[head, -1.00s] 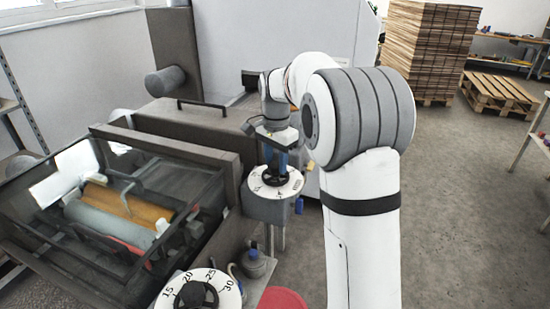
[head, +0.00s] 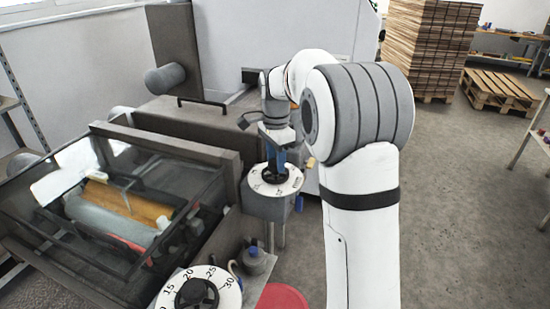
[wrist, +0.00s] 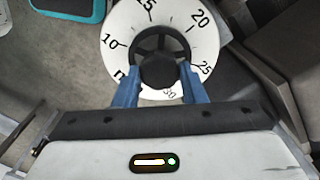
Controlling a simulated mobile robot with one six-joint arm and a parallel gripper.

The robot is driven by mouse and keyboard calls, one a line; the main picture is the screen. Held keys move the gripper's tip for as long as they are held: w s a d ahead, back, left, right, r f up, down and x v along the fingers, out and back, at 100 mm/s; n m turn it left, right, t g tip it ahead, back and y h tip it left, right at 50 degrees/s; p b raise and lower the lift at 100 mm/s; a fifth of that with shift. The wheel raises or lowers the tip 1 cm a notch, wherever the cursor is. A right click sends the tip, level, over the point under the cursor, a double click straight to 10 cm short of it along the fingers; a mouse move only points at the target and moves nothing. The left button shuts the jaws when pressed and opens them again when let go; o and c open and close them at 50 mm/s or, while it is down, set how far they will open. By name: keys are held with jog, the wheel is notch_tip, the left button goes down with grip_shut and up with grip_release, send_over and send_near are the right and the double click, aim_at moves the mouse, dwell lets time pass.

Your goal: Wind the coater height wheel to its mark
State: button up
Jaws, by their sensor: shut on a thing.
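A black handwheel (head: 275,178) sits at the centre of a white numbered dial (head: 264,192) on a grey post-mounted box beside the coater. It also shows in the wrist view (wrist: 160,42), inside the dial (wrist: 118,22) marked from 10 to 30. My gripper (head: 275,163) comes down on this wheel from above. In the wrist view my gripper (wrist: 160,68) has its two blue fingers on either side of the wheel's dark hub, shut on it. The fingers and hub hide part of the dial near 30. A pointer or target mark cannot be made out.
A second black wheel (head: 196,296) with a numbered dial stands nearer, at the bottom. A red round thing (head: 282,298) and a small grey bottle (head: 255,262) are close by. The coater's glass cover (head: 110,205) lies left. Open floor (head: 460,220) is right.

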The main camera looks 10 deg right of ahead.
aim_at(275, 162)
jog(key=o, duration=1)
jog(key=shift+a, duration=0.1)
jog(key=shift+w+r, duration=0.1)
notch_tip(275, 162, up, 8)
jog(key=shift+f, duration=0.25)
jog(key=shift+r, duration=0.1)
jog(key=shift+s, duration=0.3)
jog(key=s+f+n+t, duration=0.1)
jog(key=s+n, duration=0.3)
jog(key=s, duration=0.5)
jog(key=s+f+n+t, duration=0.1)
jog(key=s+f+n, duration=0.3)
jog(key=s, duration=0.6)
jog(key=s+f+n+t, duration=0.1)
jog(key=s+f+n, duration=0.2)
jog(key=s+n, duration=0.3)
jog(key=shift+s+f, duration=0.15)
jog(key=shift+s, duration=0.9)
jog(key=shift+s+f, duration=0.1)
jog(key=shift+s, duration=0.95)
